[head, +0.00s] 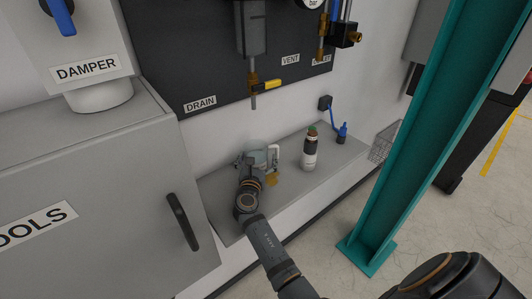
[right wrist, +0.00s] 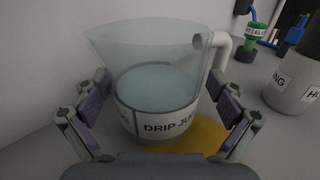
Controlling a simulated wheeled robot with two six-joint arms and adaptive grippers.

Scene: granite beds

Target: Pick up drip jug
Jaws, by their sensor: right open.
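The drip jug (right wrist: 155,95) is a clear, bluish jug with a white label band and a white handle (right wrist: 222,60) at its right. It stands upright on the grey ledge. In the head view the jug (head: 262,157) is partly hidden behind my right gripper (head: 251,163). In the right wrist view my right gripper (right wrist: 163,90) is open, with one finger on each side of the jug. I cannot tell whether the fingers touch it. A yellow-orange patch (right wrist: 195,136) lies on the surface below the jug. My left gripper is not in view.
A white and dark bottle (head: 310,150) stands right of the jug, then a small blue item (head: 342,133). A grey cabinet (head: 90,190) is close at left. The DRAIN outlet (head: 253,97) hangs above. A teal post (head: 410,140) stands at right.

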